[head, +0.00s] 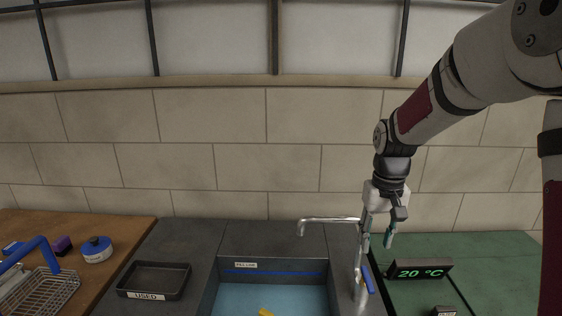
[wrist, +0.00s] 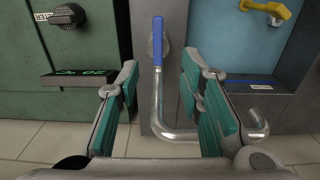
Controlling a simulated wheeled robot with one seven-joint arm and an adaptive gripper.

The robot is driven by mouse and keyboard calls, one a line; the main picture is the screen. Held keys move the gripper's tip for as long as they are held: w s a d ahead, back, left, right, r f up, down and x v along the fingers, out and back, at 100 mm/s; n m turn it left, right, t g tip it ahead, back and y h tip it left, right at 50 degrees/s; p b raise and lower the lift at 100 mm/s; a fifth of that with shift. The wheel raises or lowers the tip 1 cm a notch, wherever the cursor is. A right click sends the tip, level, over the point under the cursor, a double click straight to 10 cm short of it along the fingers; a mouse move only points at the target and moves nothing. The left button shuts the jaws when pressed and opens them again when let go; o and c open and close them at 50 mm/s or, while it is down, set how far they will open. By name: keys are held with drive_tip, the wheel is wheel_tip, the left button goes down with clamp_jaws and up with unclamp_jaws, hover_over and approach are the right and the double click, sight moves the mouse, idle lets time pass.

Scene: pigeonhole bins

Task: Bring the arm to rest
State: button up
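My gripper (head: 378,240) hangs from my arm at the right of the head view, pointing down beside the top of the metal tap (head: 330,219). In the wrist view, my gripper (wrist: 160,72) has its two teal-padded fingers wide apart with nothing held between them. The tap's blue handle (wrist: 158,40) and bent spout (wrist: 185,135) show beyond and between the fingers. I cannot tell whether a finger touches the tap.
A sink (head: 270,295) with blue water and a yellow item lies left of the tap. A black tray labelled USED (head: 155,281), a wire basket (head: 45,292) and a blue-lidded tub (head: 97,250) stand further left. A temperature display (head: 419,270) stands on the green counter at right.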

drive_tip(key=s+a+r+t, duration=0.2)
drive_tip(key=s+a+r, duration=0.1)
drive_tip(key=s+r, duration=0.8)
drive_tip(key=s+a+r+n+t, duration=0.1)
drive_tip(key=s+a+r+t, duration=0.1)
drive_tip(key=s, duration=1.1)
drive_tip(key=shift+s+a+t, duration=0.3)
drive_tip(key=shift+a+t, duration=0.2)
drive_tip(key=shift+t, duration=0.1)
